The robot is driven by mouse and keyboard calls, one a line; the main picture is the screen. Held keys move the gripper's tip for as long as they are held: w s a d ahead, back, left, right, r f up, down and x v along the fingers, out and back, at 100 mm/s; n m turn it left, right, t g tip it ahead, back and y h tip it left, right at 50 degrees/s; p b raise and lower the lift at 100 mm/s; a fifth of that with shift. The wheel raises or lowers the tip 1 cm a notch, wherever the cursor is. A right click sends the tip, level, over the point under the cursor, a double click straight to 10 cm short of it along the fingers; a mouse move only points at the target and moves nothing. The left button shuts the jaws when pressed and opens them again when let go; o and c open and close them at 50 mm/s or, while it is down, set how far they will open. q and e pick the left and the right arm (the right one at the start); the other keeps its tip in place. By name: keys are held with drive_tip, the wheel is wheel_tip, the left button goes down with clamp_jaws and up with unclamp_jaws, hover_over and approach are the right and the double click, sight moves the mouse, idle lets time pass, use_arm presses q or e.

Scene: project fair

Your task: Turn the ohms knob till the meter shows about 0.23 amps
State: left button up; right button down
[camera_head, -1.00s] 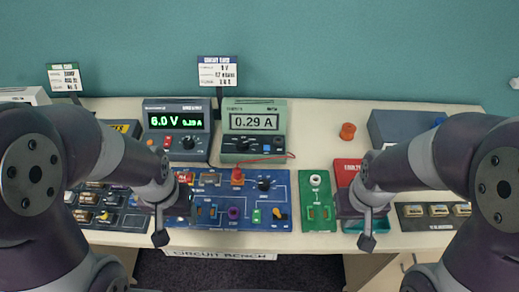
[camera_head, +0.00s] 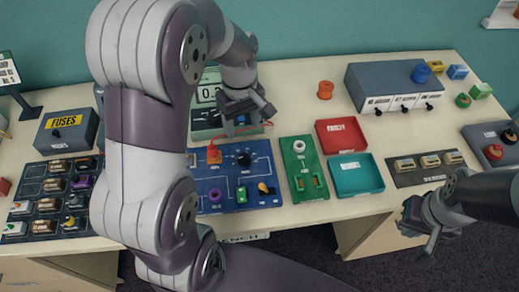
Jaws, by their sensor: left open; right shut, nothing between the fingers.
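The blue circuit board (camera_head: 262,198) lies on the table, partly behind my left arm. A black knob (camera_head: 244,159), apparently the ohms knob, is near its top; its marking is too small to read. The green meter (camera_head: 206,123) stands behind the board. My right gripper (camera_head: 420,228) is shut and empty at the table's front right edge, away from the board.
The green board (camera_head: 298,172), red tray (camera_head: 341,135) and teal tray (camera_head: 356,176) lie to the right. A grey box (camera_head: 392,90) stands at the back right. The fuses box (camera_head: 67,130) is at left.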

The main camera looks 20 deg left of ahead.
sight(244, 157)
use_arm(q)
wheel_tip(244, 157, down, 13)
drive_tip(key=shift+s+r, duration=0.15)
drive_tip(key=c, duration=1)
